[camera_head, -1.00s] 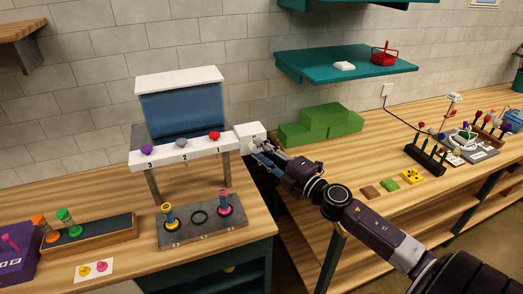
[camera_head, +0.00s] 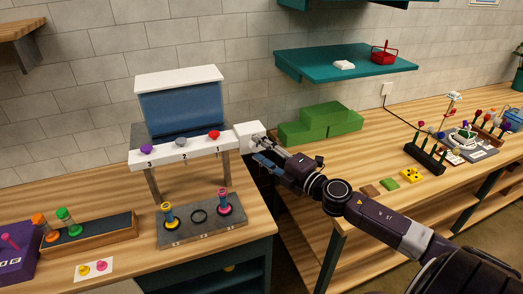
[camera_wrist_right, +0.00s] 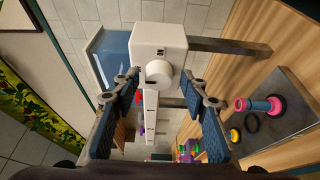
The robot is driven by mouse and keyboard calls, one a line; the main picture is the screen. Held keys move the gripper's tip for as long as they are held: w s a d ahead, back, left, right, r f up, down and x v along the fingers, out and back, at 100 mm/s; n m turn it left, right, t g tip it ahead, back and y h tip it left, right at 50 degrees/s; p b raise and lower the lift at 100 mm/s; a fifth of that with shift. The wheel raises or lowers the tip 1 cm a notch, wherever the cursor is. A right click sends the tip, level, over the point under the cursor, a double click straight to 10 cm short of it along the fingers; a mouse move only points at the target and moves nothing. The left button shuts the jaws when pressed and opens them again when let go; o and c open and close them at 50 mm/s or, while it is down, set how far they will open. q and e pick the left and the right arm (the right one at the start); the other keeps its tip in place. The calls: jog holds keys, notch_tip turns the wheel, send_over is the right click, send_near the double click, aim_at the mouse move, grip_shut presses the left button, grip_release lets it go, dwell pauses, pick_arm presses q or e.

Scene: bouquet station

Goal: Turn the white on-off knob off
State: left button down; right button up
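The white on-off knob (camera_wrist_right: 159,73) is a round knob on the front of a white box (camera_wrist_right: 158,42) at the right end of the dispenser. The box also shows in the head view (camera_head: 249,129), where my right gripper (camera_head: 261,148) is in front of it and the knob is hard to make out. In the right wrist view the gripper (camera_wrist_right: 162,82) is open, with a finger on each side of the knob and gaps between. Small dark marks show on the box near the knob. My left gripper is not in view.
The dispenser's white bar (camera_head: 181,151) carries purple, grey and red knobs. A grey tray (camera_head: 183,236) with yellow and pink spools sits below. Green blocks (camera_head: 321,120) stand behind my right arm. A teal shelf (camera_head: 340,66) hangs above.

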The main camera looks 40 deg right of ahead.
jog(key=s+d, duration=0.2)
jog(key=s, duration=0.9)
jog(key=shift+s, duration=0.4)
dwell(0.4)
